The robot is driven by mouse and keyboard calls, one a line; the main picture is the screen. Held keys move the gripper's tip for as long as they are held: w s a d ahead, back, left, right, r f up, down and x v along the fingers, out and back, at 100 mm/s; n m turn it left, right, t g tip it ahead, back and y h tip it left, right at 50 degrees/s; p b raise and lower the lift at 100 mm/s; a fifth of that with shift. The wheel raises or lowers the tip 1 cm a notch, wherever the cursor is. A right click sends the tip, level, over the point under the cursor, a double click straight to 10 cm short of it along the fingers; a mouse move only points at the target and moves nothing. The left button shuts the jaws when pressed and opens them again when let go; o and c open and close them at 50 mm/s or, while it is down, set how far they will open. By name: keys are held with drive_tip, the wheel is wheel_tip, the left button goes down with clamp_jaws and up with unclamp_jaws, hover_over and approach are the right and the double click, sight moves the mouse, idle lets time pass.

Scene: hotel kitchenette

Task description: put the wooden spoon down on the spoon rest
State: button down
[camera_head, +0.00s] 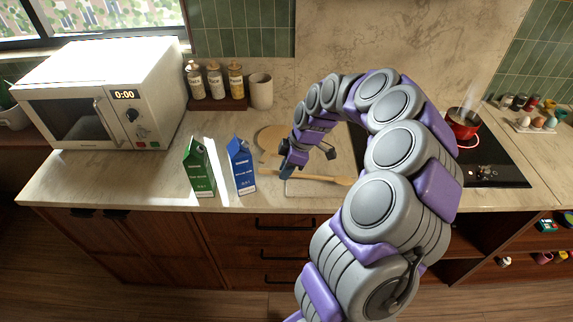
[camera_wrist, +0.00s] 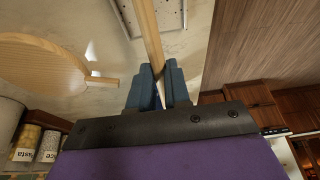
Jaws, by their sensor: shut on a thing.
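The wooden spoon (camera_head: 325,178) runs left to right near the counter's front edge, its bowl end to the right. My gripper (camera_head: 287,171) is shut on the left end of its handle. In the wrist view the handle (camera_wrist: 149,35) passes between the two blue fingers of my gripper (camera_wrist: 157,88). A pale rectangular tray (camera_head: 312,190), which looks like the spoon rest, lies under or just in front of the spoon. It also shows in the wrist view (camera_wrist: 172,18), partly behind the handle. I cannot tell whether the spoon touches it.
A round wooden board (camera_head: 270,139) lies behind my gripper. A blue carton (camera_head: 241,167) and a green carton (camera_head: 199,168) stand to the left. A red pot (camera_head: 462,124) steams on the black hob (camera_head: 490,160) at right. The counter's front edge is close.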

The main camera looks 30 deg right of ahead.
drive_tip(key=shift+f, duration=0.15)
drive_tip(key=c, duration=1)
unclamp_jaws()
drive_tip(key=p+v, duration=0.3)
drive_tip(key=v, duration=1.4)
drive_tip(key=shift+d+p, duration=0.2)
drive_tip(key=shift+p, duration=0.15)
drive_tip(key=shift+s+a, duration=0.1)
